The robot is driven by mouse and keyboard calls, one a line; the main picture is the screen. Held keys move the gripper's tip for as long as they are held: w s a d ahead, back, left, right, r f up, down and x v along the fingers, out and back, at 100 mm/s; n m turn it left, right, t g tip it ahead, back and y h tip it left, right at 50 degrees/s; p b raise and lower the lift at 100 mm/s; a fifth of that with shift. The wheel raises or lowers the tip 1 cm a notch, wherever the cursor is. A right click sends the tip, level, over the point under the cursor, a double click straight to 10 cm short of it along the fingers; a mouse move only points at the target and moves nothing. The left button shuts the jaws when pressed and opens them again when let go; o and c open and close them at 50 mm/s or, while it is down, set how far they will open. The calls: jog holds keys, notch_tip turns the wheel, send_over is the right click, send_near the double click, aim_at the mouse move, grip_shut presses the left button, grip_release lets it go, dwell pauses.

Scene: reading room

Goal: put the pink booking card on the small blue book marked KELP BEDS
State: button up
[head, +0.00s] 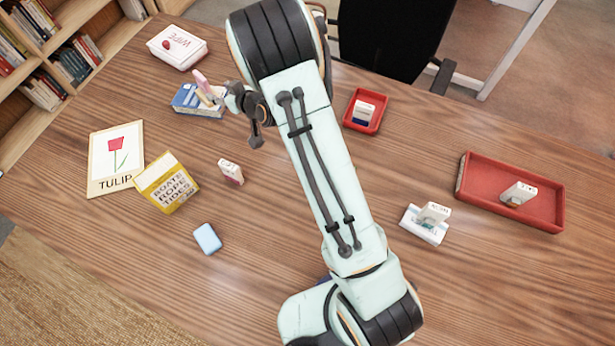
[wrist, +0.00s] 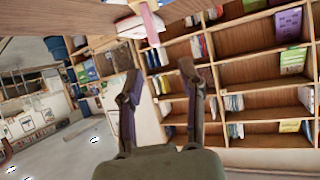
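A thin pink piece (head: 202,80), which I take for the pink booking card, stands at a tilt over the small blue book (head: 186,102). It seems to touch the book, but the contact is partly hidden. The book's title is not legible. The pink piece also shows in the wrist view (wrist: 152,27), beyond my fingertips. My gripper (head: 236,104) is just right of the piece and the book in the head view. In the wrist view its two fingers (wrist: 160,72) are spread apart with nothing between them.
A white WIPE box (head: 180,50) is behind the book. A TULIP card (head: 115,160), yellow box (head: 166,184), small pink-and-white block (head: 231,172) and light blue block (head: 207,239) lie nearer. Red trays (head: 378,124) (head: 545,215) are right. Shelves stand left.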

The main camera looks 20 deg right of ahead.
jog(key=s+d+r+m+g+h, duration=0.1)
jog(key=s+d+r+g, duration=0.1)
jog(key=s, duration=1)
jog(key=s+d+r+m+g+h, duration=0.1)
jog(key=s+r+g, duration=0.4)
jog(key=s, duration=0.7)
jog(key=s+d+r+m+g+h, duration=0.1)
jog(key=s+d+r+g, duration=0.3)
jog(key=s, duration=0.8)
jog(key=shift+s+g+h, duration=0.4)
jog(key=shift+h, duration=0.4)
jog(key=shift+d, duration=0.1)
